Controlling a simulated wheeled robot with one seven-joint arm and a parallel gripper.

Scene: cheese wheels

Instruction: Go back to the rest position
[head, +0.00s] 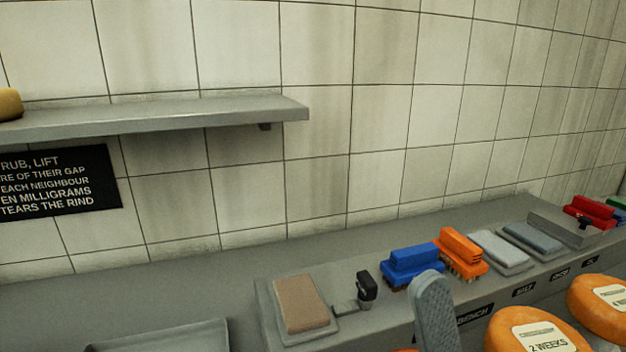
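A grey, rounded, textured piece (435,312) rises from the bottom edge in the head view, in front of the bench edge. It looks like part of my gripper, but the rest is out of the picture. I cannot see two fingertips, nor whether it holds anything. Orange cheese wheels with pale labels stand at the bottom right: one (512,341) reads "2 WEEKS", and another (583,300) is to its right. A sliver of orange shows at the bottom edge left of the grey piece.
A grey bench (245,275) runs along the tiled wall. It carries a tan pad (301,303), a small black device (367,290), a blue brush (415,262), an orange brush (459,247), grey pads (500,250) and a red brush (590,212). A wall shelf (170,117) is upper left.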

